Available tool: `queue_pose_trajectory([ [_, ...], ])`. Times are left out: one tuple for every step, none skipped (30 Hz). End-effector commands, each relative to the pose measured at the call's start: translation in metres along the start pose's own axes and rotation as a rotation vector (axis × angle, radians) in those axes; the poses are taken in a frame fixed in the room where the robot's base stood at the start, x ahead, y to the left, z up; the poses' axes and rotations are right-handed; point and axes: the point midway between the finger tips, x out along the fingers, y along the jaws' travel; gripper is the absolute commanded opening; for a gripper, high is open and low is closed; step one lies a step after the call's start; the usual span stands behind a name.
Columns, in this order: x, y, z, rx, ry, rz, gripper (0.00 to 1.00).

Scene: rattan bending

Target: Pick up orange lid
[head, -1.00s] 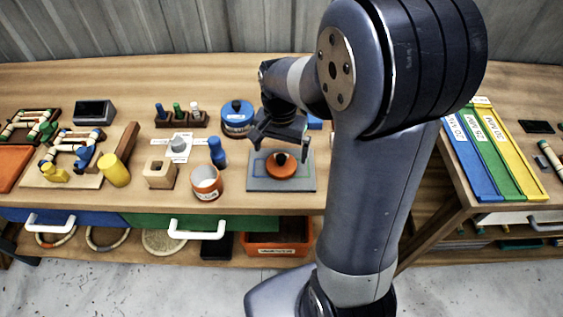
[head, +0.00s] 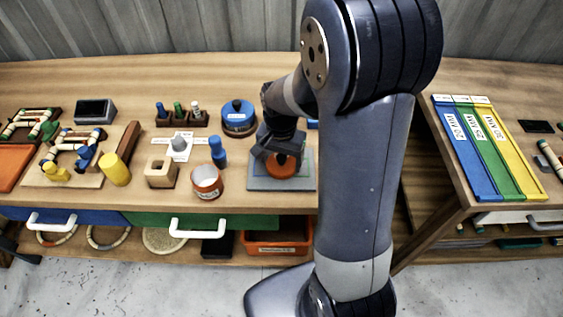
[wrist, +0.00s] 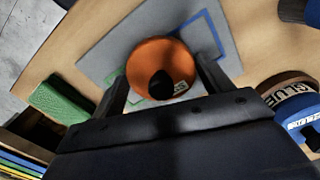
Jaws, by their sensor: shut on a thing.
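The orange lid (wrist: 150,62) is a round disc with a black knob on top. It lies on the grey mat (wrist: 108,44), which has blue and green outlines. In the head view the lid (head: 284,168) is partly hidden by my gripper. My gripper (head: 277,155) is down at the lid. In the wrist view the two fingers of my gripper (wrist: 161,80) stand on either side of the lid, shut on it. I cannot tell whether the lid is clear of the mat.
An orange-and-white pot (head: 206,182) and a blue peg figure (head: 217,152) stand left of the mat. A blue round container (head: 238,118) stands behind. A green block (wrist: 62,100) shows in the wrist view.

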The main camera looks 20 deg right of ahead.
Motion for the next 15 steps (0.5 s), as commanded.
queue_pose_trajectory([
  [-0.0001, -0.0001, -0.0001, 0.000, 0.000, 0.000, 0.64],
  [-0.0001, -0.0001, -0.0001, 0.000, 0.000, 0.000, 0.62],
  [-0.0001, -0.0001, -0.0001, 0.000, 0.000, 0.000, 0.59],
  [-0.0001, -0.0001, -0.0001, 0.000, 0.000, 0.000, 0.56],
  [-0.0001, -0.0001, -0.0001, 0.000, 0.000, 0.000, 0.54],
  [-0.0002, -0.0001, -0.0001, 0.000, 0.000, 0.000, 0.52],
  [-0.0002, -0.0001, -0.0001, 0.000, 0.000, 0.000, 0.52],
  [-0.0002, -0.0001, -0.0001, 0.000, 0.000, 0.000, 0.52],
  [-0.0002, -0.0001, -0.0001, 0.000, 0.000, 0.000, 0.52],
  [-0.0002, -0.0001, -0.0001, 0.000, 0.000, 0.000, 0.52],
  [-0.0003, -0.0001, -0.0001, 0.000, 0.000, 0.000, 0.52],
  [-0.0009, -0.0001, -0.0002, 0.000, 0.001, -0.001, 0.52],
  [-0.0019, -0.0002, -0.0002, 0.000, 0.001, -0.001, 0.52],
  [-0.0036, -0.0002, -0.0003, 0.000, 0.001, -0.001, 0.52],
  [-0.0071, -0.0005, -0.0006, 0.000, 0.002, -0.002, 0.52],
])
